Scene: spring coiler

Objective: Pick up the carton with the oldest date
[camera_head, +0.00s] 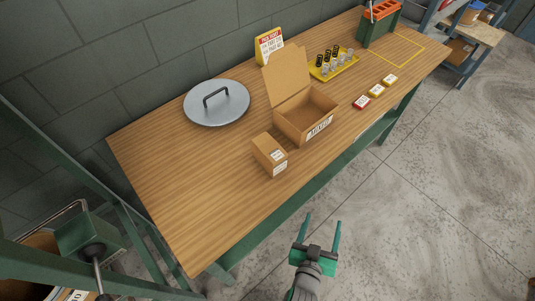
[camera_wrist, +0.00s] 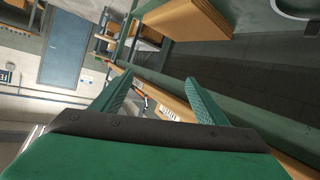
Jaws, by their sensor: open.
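A small closed brown carton (camera_head: 270,154) with white labels stands on the wooden table, its date too small to read. Three small cartons lie in a row near the table's front right edge: one red and white (camera_head: 361,102), one yellow and white (camera_head: 376,90), and another yellow and white (camera_head: 390,79). Their print is not legible. An open brown box (camera_head: 305,118) with its lid up and a white label stands beside the closed carton. My gripper (camera_head: 322,219) is open and empty, in front of the table and apart from all of these. Its fingers also show in the wrist view (camera_wrist: 153,80).
A green frame stands at left. The table's left part is clear.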

